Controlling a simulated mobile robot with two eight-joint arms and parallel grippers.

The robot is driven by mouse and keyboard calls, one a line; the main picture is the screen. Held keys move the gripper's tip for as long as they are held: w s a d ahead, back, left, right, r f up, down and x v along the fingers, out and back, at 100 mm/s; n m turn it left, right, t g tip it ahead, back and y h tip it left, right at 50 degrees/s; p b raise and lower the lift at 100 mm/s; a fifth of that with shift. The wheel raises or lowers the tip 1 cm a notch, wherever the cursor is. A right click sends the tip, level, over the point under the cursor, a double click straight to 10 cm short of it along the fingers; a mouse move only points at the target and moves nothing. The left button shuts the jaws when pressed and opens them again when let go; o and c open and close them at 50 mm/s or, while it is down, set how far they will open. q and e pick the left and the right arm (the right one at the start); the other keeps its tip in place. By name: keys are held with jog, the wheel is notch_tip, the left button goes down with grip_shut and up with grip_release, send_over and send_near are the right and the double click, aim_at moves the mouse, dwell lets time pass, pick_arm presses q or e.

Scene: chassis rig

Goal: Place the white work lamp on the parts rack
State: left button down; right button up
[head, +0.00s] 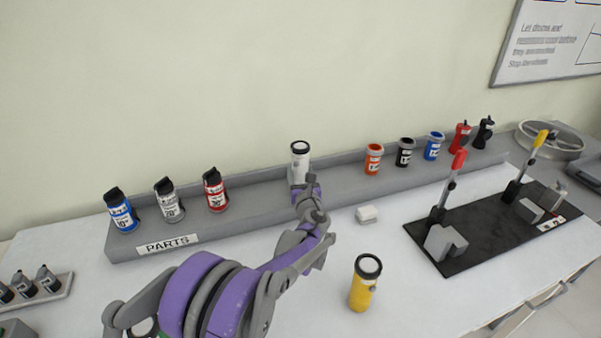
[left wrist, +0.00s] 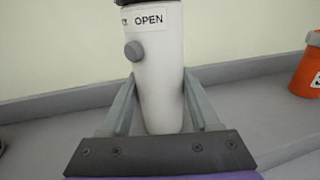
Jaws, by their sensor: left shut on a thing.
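The white work lamp (head: 300,160) is upright at the middle of the grey parts rack (head: 262,196), in a gap between the red bottle and the orange lamp. My left gripper (head: 302,184) is shut on its lower body. In the left wrist view the white work lamp (left wrist: 160,75) stands between the two fingers (left wrist: 158,112), with an "OPEN" label and a round knob facing me. The rack's grey surface (left wrist: 245,108) shows behind and beside it. The lamp's base is hidden by the gripper, so I cannot tell whether it touches the rack. My right gripper is out of view.
Blue, silver and red bottles (head: 214,190) stand on the rack's left. Orange (head: 373,158), black and blue lamps, then red and black items, stand on its right. A yellow lamp (head: 364,284) and a small white block (head: 367,214) are on the table. A black lever board (head: 490,225) lies right.

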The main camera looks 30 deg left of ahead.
pick_arm(q)
jog(key=c, duration=0.5)
grip_release()
jog(key=shift+f, duration=0.15)
jog(key=shift+c, duration=0.2)
jog(key=o, duration=0.4)
jog(key=shift+r, duration=0.25)
jog(key=v, duration=1.2)
jog(key=shift+d+b, duration=0.1)
jog(key=shift+b, duration=0.25)
